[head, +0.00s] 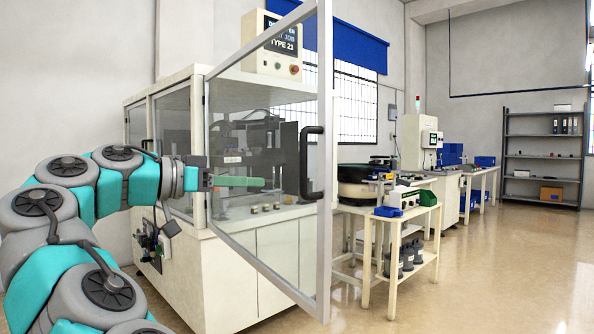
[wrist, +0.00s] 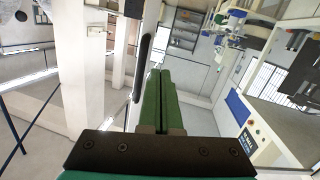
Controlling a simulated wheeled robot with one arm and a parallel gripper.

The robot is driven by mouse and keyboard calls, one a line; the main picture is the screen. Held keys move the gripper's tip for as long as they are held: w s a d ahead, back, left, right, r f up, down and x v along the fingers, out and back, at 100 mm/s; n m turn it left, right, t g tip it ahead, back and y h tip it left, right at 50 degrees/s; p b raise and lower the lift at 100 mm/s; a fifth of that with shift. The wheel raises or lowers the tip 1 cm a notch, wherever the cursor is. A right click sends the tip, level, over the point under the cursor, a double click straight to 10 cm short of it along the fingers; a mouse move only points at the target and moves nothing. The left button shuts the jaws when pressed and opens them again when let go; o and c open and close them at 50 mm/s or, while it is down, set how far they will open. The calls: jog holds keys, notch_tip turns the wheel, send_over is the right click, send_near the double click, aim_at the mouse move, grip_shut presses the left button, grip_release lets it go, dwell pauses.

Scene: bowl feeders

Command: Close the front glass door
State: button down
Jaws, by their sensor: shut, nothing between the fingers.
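The front glass door (head: 324,160) stands swung open from the white machine cabinet (head: 230,280), its free edge towards me at the right. A black handle (head: 312,162) is on its frame. It also shows in the wrist view as a dark bar (wrist: 142,68), left of the fingers. My gripper (head: 264,182) has green fingers, pressed together and empty. In the head view the fingers overlap the glass pane and point right towards the handle, with a visible gap. I cannot tell whether they touch the glass. They also show in the wrist view (wrist: 160,90).
A control box with a screen (head: 275,45) sits on top of the cabinet. A bowl feeder (head: 355,183) and a small cart (head: 405,235) stand to the right of the door. A shelf (head: 545,155) is at the back right. The floor at the right is clear.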

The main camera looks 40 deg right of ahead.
jog(key=w+a+m+h, duration=0.1)
jog(key=a, duration=0.1)
jog(key=b, duration=0.3)
send_near(296, 174)
jog(key=s+d, duration=0.2)
jog(key=d, duration=0.1)
jog(key=s+d, duration=0.3)
jog(key=shift+s+d+r, duration=0.1)
jog(key=shift+s+r, duration=0.05)
jog(key=shift+s, duration=0.1)
